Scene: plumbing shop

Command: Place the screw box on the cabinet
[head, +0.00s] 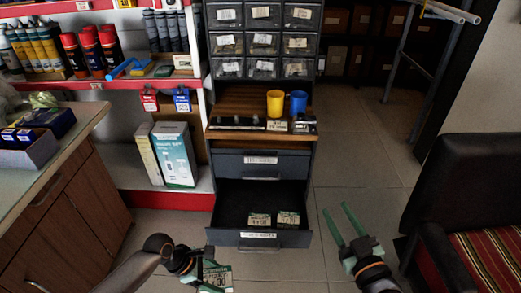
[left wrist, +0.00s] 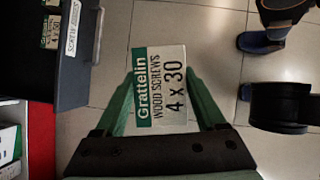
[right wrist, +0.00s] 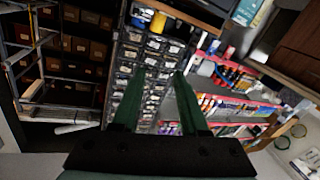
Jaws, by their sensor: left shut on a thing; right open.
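My left gripper (left wrist: 160,100) is shut on a screw box (left wrist: 158,85), white and green, labelled "Grattelin wood screws 4 x 30". In the head view the held screw box (head: 217,275) is at the bottom, in front of the open drawer. The dark cabinet (head: 262,165) stands in the middle, with a wooden top (head: 235,100). Its lower drawer (head: 235,205) is pulled out and holds two similar screw boxes (head: 260,219) (head: 288,217). My right gripper (head: 345,222) is open and empty, right of the drawer; its green fingers also show in the right wrist view (right wrist: 150,95).
A yellow mug (head: 275,103) and a blue mug (head: 298,103) stand on the cabinet top, behind a strip of small items (head: 245,123). Small-parts drawers (head: 263,40) rise above. A wooden counter (head: 60,190) is at left, a dark chair (head: 465,190) at right.

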